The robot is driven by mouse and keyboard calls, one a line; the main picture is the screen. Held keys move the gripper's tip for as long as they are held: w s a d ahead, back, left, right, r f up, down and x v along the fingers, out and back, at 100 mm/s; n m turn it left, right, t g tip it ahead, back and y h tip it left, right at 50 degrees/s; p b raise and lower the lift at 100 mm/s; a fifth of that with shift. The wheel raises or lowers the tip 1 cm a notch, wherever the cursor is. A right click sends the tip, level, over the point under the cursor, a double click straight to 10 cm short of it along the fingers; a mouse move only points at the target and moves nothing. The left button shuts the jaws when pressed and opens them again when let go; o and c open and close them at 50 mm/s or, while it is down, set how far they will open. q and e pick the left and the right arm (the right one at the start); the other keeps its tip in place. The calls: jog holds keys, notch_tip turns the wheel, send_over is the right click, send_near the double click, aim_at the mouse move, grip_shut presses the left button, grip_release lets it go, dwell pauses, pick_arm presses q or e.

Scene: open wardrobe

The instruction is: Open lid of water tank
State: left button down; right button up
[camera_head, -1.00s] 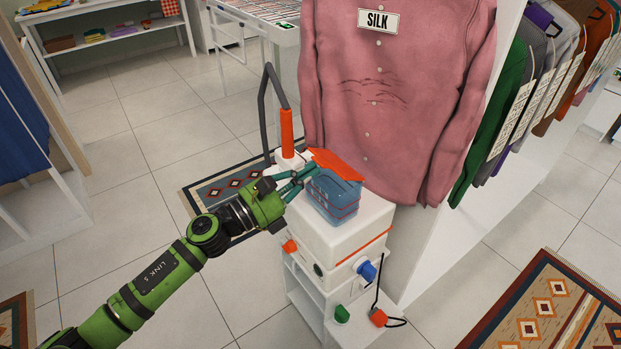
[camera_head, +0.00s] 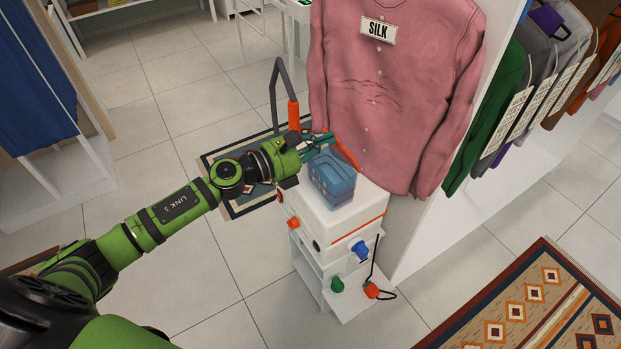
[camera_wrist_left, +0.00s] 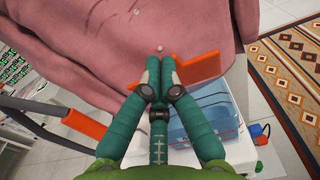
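The water tank (camera_head: 333,186) is a translucent blue box on top of a white steam unit (camera_head: 345,220). Its orange lid (camera_head: 346,153) stands raised, steeply tilted at the tank's back edge, and the tank's top is uncovered. My left gripper (camera_head: 328,139) is at the raised lid, above the tank's back left. In the left wrist view the gripper's fingers (camera_wrist_left: 158,66) are together, in front of the orange lid (camera_wrist_left: 199,68) and seemingly touching it. The lid does not clearly sit between them. The blue tank (camera_wrist_left: 205,118) lies below right. My right gripper is not in view.
A pink shirt (camera_head: 395,95) with a SILK tag hangs just behind the lid. A grey hose with an orange handle (camera_head: 294,116) stands left of the unit. Clothes (camera_head: 545,80) hang at right. Open floor (camera_head: 230,270) lies in front and left.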

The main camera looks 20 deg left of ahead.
pick_arm(q)
jog(key=shift+w+d+r+p, duration=0.3)
jog(key=shift+w+d+r, duration=0.2)
jog(key=shift+w, duration=0.25)
jog(key=shift+w+d+r+p, duration=0.35)
jog(key=shift+w+d, duration=0.2)
jog(key=shift+w, duration=0.15)
